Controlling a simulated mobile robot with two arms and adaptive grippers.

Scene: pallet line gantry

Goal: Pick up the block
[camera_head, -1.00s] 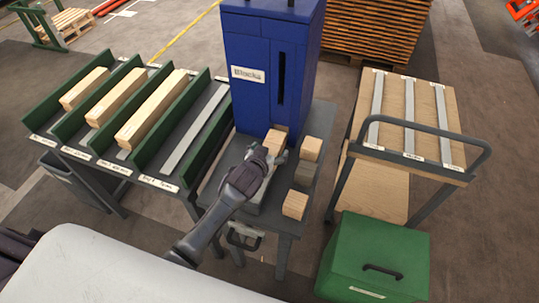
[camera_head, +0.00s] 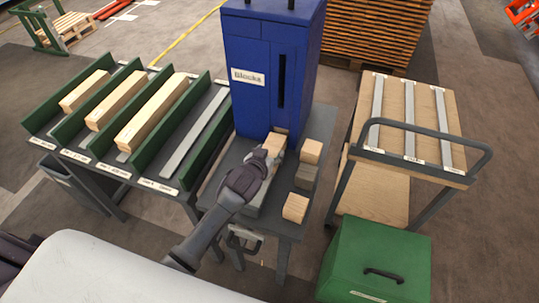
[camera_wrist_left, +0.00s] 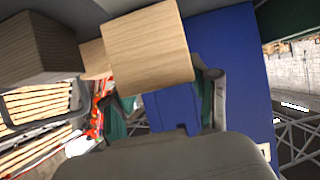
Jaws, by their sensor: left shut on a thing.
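A light wooden block (camera_head: 273,144) is at the front of the blue dispenser labelled "Blocks" (camera_head: 262,62), over the dark table. My left gripper (camera_head: 266,157) reaches up to it from below and is shut on it. In the left wrist view the same block (camera_wrist_left: 148,48) fills the upper middle, with a gripper finger (camera_wrist_left: 214,98) beside it. Whether the block is clear of the table cannot be told. My right gripper is not in view.
Two light blocks (camera_head: 311,151) (camera_head: 295,208) and a grey-brown block (camera_head: 306,176) stand in a column to the right. A rack with long timbers (camera_head: 152,112) is at left, a handled cart (camera_head: 397,200) at right, and a green box (camera_head: 374,260) in front.

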